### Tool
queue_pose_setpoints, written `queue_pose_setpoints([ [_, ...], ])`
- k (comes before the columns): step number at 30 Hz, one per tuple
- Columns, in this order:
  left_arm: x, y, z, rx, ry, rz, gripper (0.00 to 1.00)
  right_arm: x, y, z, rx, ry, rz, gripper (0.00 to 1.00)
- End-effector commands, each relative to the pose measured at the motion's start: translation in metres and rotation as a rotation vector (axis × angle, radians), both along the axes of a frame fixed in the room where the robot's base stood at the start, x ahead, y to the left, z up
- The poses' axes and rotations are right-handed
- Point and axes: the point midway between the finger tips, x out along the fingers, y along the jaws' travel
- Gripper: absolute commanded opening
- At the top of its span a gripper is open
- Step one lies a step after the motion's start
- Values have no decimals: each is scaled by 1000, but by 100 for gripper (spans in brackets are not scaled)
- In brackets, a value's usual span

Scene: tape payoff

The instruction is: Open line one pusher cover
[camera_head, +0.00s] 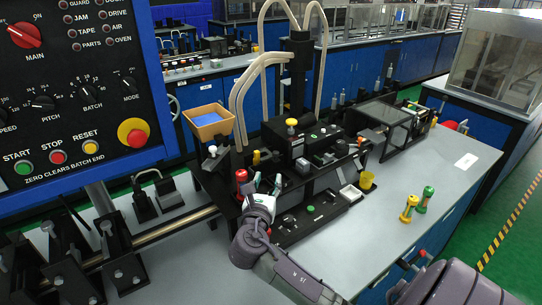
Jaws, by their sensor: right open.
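My right gripper (266,184) is open and reaches over the front left of the black machine (312,140) on the grey bench. Its fingertips are beside a red knob (241,176), which stands just to their left. I cannot tell whether they touch anything. A clear box-shaped cover with a dark frame (394,124) sits on the machine's right side and looks closed. I cannot tell for certain which part is the line one pusher cover. My left gripper is not in view.
A control panel (70,80) fills the upper left. An orange-rimmed bin (208,116) stands left of the machine. The bench's right front (450,185) is mostly clear.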

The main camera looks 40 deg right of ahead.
Motion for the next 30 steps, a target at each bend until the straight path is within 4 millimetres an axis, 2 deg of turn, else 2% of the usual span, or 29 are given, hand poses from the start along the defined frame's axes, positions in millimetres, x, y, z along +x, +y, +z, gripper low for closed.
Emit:
queue_pose_setpoints([
  [9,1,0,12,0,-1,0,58,42,-54,3,2,-2,-3,45],
  [15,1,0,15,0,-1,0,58,64,-80,2,2,-3,-2,45],
  [21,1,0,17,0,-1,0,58,74,-92,1,5,-3,1,45],
  [30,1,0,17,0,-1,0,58,75,-94,0,5,-3,1,45],
])
